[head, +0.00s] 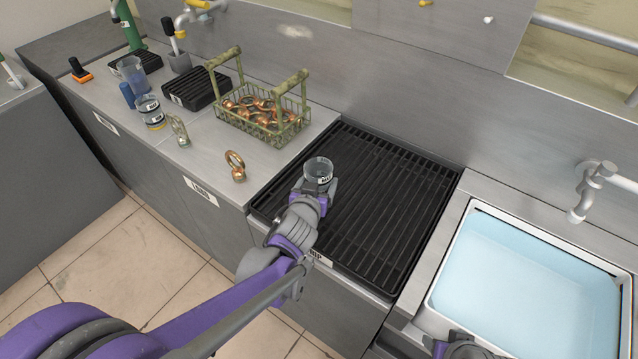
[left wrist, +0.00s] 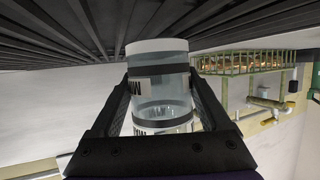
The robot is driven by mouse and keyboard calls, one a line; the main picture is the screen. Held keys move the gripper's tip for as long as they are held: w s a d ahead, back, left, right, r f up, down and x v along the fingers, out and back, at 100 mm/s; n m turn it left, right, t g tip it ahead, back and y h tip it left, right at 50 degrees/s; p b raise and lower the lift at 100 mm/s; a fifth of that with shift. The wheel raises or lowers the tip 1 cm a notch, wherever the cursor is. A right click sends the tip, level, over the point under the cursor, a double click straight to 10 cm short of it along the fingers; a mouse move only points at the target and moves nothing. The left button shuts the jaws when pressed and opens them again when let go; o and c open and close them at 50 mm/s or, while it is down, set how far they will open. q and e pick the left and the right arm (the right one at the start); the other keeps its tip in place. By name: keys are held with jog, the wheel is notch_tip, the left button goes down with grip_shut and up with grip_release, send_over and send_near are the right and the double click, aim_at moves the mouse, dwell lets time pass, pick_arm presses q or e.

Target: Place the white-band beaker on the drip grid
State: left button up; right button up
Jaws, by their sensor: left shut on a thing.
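The white-band beaker (head: 318,170) is clear, with a dark band and a printed label. In the left wrist view, which looks upside down, the beaker (left wrist: 160,90) stands between the two dark fingers of my left gripper (left wrist: 160,100), which is shut on it. In the head view my left gripper (head: 318,188) holds the beaker upright over the left part of the black ribbed drip grid (head: 395,195). I cannot tell whether its base touches the ribs. Part of my right arm's end (head: 462,347) shows at the bottom edge; its fingers are not clear.
A green wire basket (head: 262,118) of copper rings stands left of the grid. A water-filled sink (head: 530,285) lies at right. The rest of the grid is clear.

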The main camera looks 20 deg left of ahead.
pick_arm(q)
jog(key=shift+f, duration=0.2)
jog(key=o, duration=1.6)
jog(key=shift+r, duration=0.2)
jog(key=shift+s+r, duration=0.2)
jog(key=shift+s, duration=0.15)
jog(key=p+v, duration=0.3)
jog(key=v, duration=0.8)
jog(key=s+a+f+g, duration=0.1)
jog(key=s+f+g, duration=0.1)
jog(key=s, duration=0.4)
jog(key=s+a+f+g, duration=0.1)
jog(key=s+f+g, duration=0.1)
jog(key=s+g, duration=0.2)
jog(key=s+a+f+g, duration=0.1)
jog(key=s+f+g, duration=0.1)
jog(key=s, duration=0.6)
jog(key=shift+s+f+g, duration=0.1)
jog(key=shift+f+g, duration=0.3)
